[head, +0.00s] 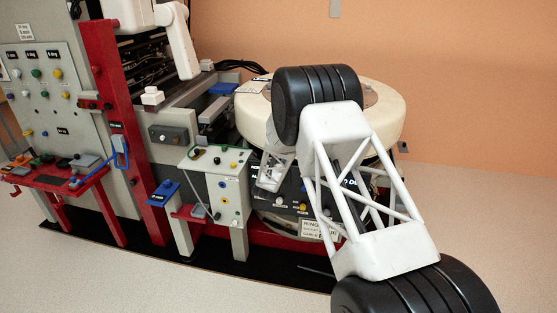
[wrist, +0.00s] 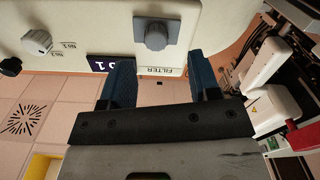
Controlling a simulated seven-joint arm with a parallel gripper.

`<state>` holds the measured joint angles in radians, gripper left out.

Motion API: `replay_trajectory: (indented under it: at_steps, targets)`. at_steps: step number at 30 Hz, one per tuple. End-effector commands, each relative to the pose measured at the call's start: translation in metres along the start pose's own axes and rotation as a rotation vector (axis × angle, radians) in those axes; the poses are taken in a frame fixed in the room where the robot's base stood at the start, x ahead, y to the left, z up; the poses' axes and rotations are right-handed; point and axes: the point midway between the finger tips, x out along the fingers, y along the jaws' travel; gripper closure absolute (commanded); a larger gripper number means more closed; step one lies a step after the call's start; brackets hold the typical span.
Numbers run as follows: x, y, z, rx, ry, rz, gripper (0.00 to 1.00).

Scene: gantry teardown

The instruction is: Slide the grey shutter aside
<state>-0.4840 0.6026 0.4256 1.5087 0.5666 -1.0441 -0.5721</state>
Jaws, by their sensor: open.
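A grey square plate with a round dark grey knob (wrist: 155,35) sits on a cream panel (wrist: 75,15) in the wrist view, beside an upside-down FILTER label. It looks like the grey shutter. My gripper (wrist: 159,58) is open and empty, with its two blue fingers spread on either side below the plate. I cannot tell how far the fingertips are from the panel. In the head view my own arm covers the work area, and I cannot make out the gripper or the shutter there.
A white knob (wrist: 37,42) and a dark label (wrist: 108,63) are on the same panel. White machine parts (wrist: 272,95) stand at the right of the wrist view. In the head view a cream ring (head: 390,105) stands behind my arm, and a small control panel (head: 228,185) is left of it.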

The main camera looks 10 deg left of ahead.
Motion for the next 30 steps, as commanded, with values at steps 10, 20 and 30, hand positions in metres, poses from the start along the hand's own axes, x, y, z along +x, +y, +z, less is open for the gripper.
replay_trajectory:
  at_steps: [10, 20, 30]
  targets:
    - [-0.02, 0.0, 0.001, 0.0, -0.001, 0.0, 0.44]
    - [-0.02, 0.0, 0.001, 0.0, -0.001, 0.0, 0.44]
    - [-0.022, 0.02, -0.019, 0.018, -0.032, -0.025, 0.44]
